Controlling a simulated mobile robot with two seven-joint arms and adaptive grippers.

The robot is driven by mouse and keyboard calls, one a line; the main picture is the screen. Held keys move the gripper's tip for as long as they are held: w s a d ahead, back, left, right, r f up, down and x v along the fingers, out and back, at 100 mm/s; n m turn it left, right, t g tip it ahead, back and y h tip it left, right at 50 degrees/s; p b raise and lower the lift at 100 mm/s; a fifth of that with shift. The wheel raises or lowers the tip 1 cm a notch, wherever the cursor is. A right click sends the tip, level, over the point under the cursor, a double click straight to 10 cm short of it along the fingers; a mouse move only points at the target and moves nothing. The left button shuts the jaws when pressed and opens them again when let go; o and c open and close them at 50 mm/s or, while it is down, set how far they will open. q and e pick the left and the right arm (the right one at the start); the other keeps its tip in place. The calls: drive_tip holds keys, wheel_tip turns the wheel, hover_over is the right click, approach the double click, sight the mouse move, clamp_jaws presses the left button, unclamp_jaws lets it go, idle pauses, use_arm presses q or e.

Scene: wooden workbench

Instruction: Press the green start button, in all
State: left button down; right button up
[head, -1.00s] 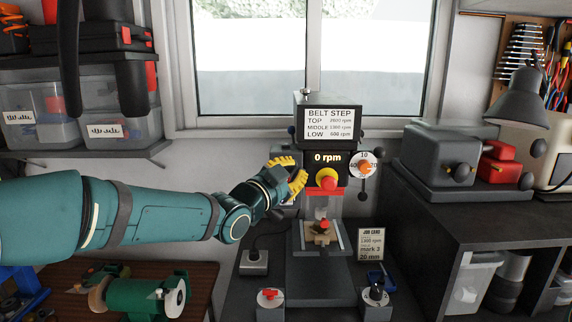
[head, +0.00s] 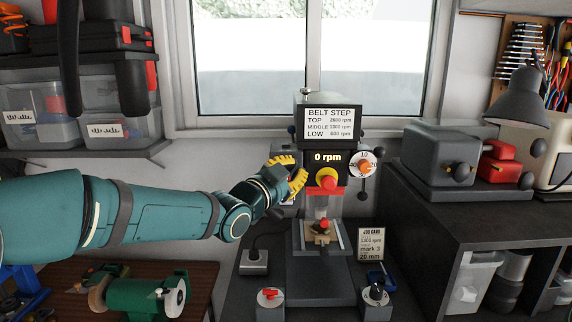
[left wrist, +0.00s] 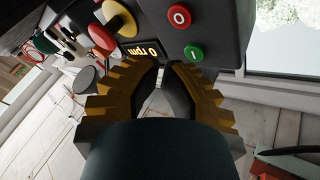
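The drill press (head: 326,150) stands at the middle of the bench, and its display reads 0 rpm. The green start button (left wrist: 193,52) shows in the left wrist view beside a red button marked O (left wrist: 179,15). In the head view my left gripper hides these buttons. My left gripper (head: 294,176) is at the left side of the press head. Its yellow fingers (left wrist: 164,64) converge, with their tips together and nothing visible between them. The tips appear just short of the green button in the wrist view; contact cannot be told. My right gripper is not in view.
A red mushroom knob on yellow (head: 327,180) and a speed dial (head: 365,166) are right of my gripper. A vise (head: 321,230) holds a workpiece below. A job card (head: 370,244) and a red-switch box (head: 270,297) stand in front. A grey cabinet (head: 460,215) is at right.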

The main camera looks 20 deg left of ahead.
use_arm(q)
drive_tip(key=shift+w+a, duration=0.1)
drive_tip(key=shift+w, duration=0.25)
drive_tip(key=shift+w+a, duration=0.1)
drive_tip(key=shift+w, duration=0.2)
idle(0.6)
idle(0.3)
drive_tip(key=shift+s+d+b, duration=0.25)
drive_tip(key=shift+s+b, duration=0.5)
drive_tip(key=shift+b, duration=0.15)
drive_tip(key=s+b, duration=0.1)
drive_tip(key=s, duration=0.1)
drive_tip(key=s+d+b, duration=0.1)
drive_tip(key=s+b, duration=0.1)
drive_tip(key=shift+s+d, duration=0.2)
drive_tip(key=shift+s, duration=0.2)
idle(0.3)
